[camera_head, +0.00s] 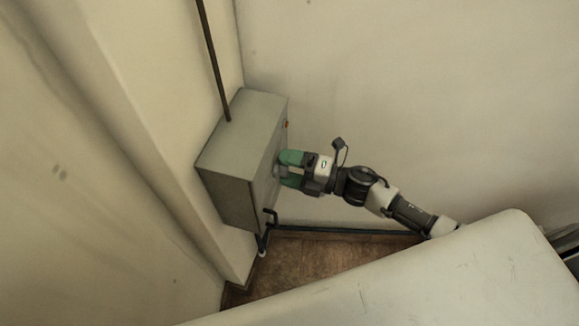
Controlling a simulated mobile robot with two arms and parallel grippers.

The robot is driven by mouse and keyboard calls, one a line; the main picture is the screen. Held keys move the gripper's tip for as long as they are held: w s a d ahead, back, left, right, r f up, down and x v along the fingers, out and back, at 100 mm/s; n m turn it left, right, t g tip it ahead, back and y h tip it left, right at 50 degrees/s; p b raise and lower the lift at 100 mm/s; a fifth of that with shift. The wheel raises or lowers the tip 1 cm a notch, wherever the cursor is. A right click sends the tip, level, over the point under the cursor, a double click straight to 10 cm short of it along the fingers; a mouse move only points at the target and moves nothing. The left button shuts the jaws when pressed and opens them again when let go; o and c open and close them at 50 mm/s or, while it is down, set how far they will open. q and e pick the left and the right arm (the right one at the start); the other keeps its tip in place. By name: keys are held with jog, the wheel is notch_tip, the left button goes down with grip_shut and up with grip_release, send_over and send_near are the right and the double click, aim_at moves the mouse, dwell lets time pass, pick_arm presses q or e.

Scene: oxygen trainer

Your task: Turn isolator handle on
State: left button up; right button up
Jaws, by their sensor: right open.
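A grey isolator box (235,150) is fixed on the wall left of centre, with its front turned to the right and seen nearly edge-on. A small red part shows near the top of its front edge. My right gripper (282,169) is at the front of the box, its green fingers open and pointing left at it. The handle is not clear in this view, and I cannot tell whether the fingers touch it or are around it. A dark bent bar (271,216) sticks out at the lower front of the box. My left gripper is out of view.
A dark conduit (212,60) runs up the wall from the box top. A dark pipe (335,230) runs low along the back wall above a brown floor (300,258). A large pale surface (420,285) fills the lower right. The back wall right of my arm is bare.

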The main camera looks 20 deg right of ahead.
jog(key=b+v, duration=0.2)
jog(key=v, duration=0.9)
jog(key=shift+a, duration=0.15)
